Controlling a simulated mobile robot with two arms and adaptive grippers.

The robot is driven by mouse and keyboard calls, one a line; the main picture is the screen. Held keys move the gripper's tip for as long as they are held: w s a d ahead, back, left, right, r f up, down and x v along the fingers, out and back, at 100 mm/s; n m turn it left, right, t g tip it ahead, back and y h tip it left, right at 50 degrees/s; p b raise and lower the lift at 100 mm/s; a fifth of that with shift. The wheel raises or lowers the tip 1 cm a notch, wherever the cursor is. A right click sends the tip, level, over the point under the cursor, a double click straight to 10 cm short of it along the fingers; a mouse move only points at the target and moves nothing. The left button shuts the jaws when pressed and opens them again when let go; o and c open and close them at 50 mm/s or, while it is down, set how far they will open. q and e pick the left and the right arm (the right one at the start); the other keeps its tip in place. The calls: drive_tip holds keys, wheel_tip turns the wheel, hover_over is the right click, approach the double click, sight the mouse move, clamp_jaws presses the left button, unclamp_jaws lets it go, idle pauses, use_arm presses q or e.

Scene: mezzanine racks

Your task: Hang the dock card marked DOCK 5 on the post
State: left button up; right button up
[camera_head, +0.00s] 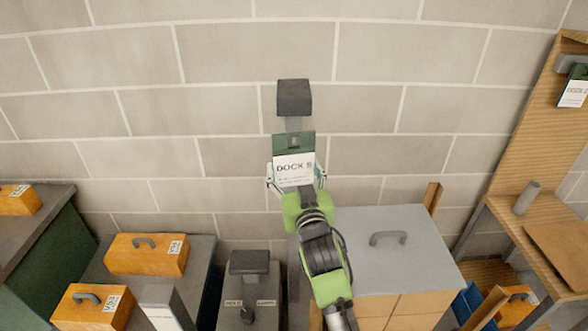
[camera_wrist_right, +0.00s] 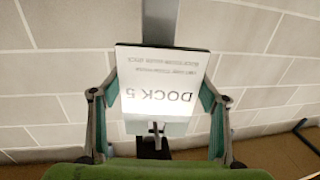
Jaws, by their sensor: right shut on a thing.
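The DOCK 5 card (camera_head: 294,167) has a green top with a slot and a white lower face. It is upright in front of the block wall. In the right wrist view the card (camera_wrist_right: 160,85) appears upside down and its DOCK 5 lettering is legible. My right gripper (camera_head: 296,184) is shut on the card, with a finger at each side edge in the wrist view (camera_wrist_right: 158,105). A grey post with a dark block head (camera_head: 294,97) is just above the card. The card covers its lower part; I cannot tell whether they touch. My left gripper is not in view.
Another dock card (camera_head: 574,93) hangs on a wooden panel at the right. A grey-topped cabinet (camera_head: 405,245) stands right of my arm. Orange cases (camera_head: 146,254) sit on a grey top at the left. A dark block-topped object (camera_head: 249,263) stands left of my arm.

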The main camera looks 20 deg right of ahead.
drive_tip(key=o, duration=1.2)
drive_tip(key=shift+o, duration=0.2)
drive_tip(key=shift+o, duration=1.4)
